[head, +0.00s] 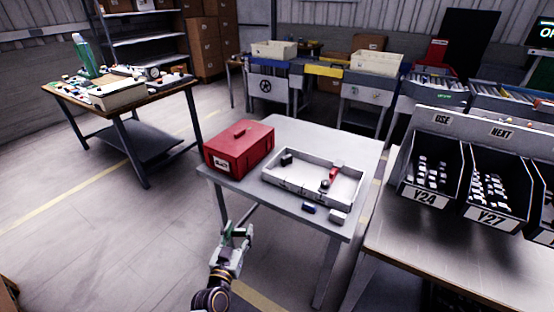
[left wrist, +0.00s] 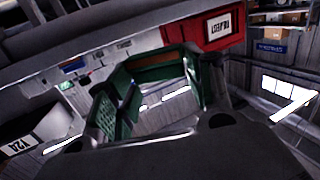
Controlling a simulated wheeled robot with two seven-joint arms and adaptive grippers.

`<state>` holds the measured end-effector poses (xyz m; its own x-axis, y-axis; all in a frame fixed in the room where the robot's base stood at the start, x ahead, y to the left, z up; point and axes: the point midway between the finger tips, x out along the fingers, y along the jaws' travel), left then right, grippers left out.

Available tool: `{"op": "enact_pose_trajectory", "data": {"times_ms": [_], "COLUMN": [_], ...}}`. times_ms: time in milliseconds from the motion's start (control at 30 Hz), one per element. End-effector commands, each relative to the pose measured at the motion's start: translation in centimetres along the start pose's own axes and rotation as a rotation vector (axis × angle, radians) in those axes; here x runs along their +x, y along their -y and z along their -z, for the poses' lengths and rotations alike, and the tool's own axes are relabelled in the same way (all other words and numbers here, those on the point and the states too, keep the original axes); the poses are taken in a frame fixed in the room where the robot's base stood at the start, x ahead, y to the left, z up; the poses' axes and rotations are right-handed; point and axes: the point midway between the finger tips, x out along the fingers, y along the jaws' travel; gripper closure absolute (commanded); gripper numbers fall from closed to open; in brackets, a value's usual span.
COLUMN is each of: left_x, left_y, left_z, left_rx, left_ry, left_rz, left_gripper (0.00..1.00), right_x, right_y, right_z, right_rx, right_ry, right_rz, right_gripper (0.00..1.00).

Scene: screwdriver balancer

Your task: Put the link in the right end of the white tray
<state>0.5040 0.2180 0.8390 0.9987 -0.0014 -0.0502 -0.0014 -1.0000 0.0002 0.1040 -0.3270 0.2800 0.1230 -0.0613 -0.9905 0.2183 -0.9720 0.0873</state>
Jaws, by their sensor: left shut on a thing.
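The white tray (head: 283,186) lies on the grey table; its right end holds a red piece (head: 335,173) and a small dark round piece (head: 324,184). A dark block (head: 287,159) sits in its left end. My left gripper (head: 238,234) is in front of the table's near edge, apart from the tray. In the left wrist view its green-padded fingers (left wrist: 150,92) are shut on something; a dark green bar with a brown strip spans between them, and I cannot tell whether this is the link. My right gripper is not in view.
A red toolbox (head: 239,147) stands left of the tray. Black part bins (head: 432,174) stand on a bench at the right.

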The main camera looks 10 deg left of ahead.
Motion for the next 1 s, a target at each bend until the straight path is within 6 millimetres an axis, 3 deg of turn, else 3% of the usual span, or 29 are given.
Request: {"op": "enact_pose_trajectory", "data": {"times_ms": [267,600,1000], "left_x": [1.7,6.2,11.5], "left_y": [0.0,-0.2,-0.3], "left_z": [-0.3,-0.8,-0.1], "left_rx": [0.002,0.007,0.011], "left_ry": [-0.003,-0.003,-0.004], "left_rz": [-0.024,-0.092,-0.186], "left_gripper": [0.62,0.62,0.62], "right_x": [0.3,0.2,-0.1], "right_y": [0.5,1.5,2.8], "right_z": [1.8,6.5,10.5], "right_rx": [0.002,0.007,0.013], "right_ry": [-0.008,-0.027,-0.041], "right_rz": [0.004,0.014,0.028], "right_gripper": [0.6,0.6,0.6]}}
